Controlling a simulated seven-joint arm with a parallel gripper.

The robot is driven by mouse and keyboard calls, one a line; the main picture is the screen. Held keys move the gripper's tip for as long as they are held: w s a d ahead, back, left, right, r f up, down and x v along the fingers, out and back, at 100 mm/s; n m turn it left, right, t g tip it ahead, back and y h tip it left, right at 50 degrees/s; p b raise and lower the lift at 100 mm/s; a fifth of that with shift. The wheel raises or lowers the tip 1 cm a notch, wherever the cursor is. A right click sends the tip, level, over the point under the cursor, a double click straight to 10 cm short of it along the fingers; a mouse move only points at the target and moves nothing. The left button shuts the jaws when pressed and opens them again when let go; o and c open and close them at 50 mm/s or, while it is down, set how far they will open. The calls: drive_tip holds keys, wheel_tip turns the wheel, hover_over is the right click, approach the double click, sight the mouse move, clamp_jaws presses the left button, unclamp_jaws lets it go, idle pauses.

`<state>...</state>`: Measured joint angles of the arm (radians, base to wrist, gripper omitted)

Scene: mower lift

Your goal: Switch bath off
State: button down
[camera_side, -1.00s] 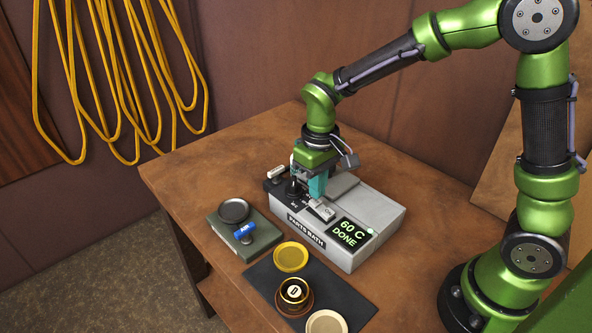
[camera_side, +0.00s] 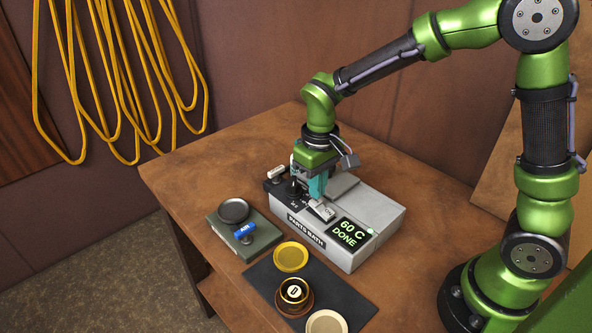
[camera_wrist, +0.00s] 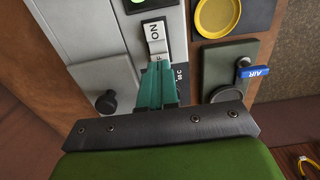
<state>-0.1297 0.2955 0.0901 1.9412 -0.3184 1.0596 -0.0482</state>
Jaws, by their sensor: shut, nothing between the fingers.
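The parts bath (camera_side: 365,213) is a grey box with a green display (camera_side: 349,233) reading "60 C DONE". Its white rocker switch (camera_side: 322,210) sits on the top. In the wrist view the switch (camera_wrist: 155,38) shows "ON" on the half away from my gripper; the lettering on the near half is mostly hidden by the fingers. My gripper (camera_side: 316,196) is shut and empty, pointing down at the switch. In the wrist view its teal fingertips (camera_wrist: 159,65) are together at the near end of the switch. I cannot tell whether they touch it.
A black knob (camera_wrist: 106,102) stands beside the switch. A green block with a blue AIR lever (camera_side: 245,230) and a dark round pad (camera_side: 233,210) is to the left. A dark mat (camera_side: 345,296) in front holds a yellow disc (camera_side: 291,257) and other round parts.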

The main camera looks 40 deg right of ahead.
drive_tip(key=shift+f, duration=1.05)
idle(0.4)
drive_tip(key=shift+r, duration=3.55)
drive_tip(key=shift+r, duration=0.1)
wheel_tip(320, 180, up, 15)
hover_over(316, 201)
drive_tip(key=shift+r, duration=0.15)
drive_tip(key=shift+d, duration=0.1)
drive_tip(key=s+d, duration=0.2)
drive_tip(key=d, duration=1.4)
drive_tip(key=shift+s+d, duration=0.3)
drive_tip(key=shift+d, duration=0.1)
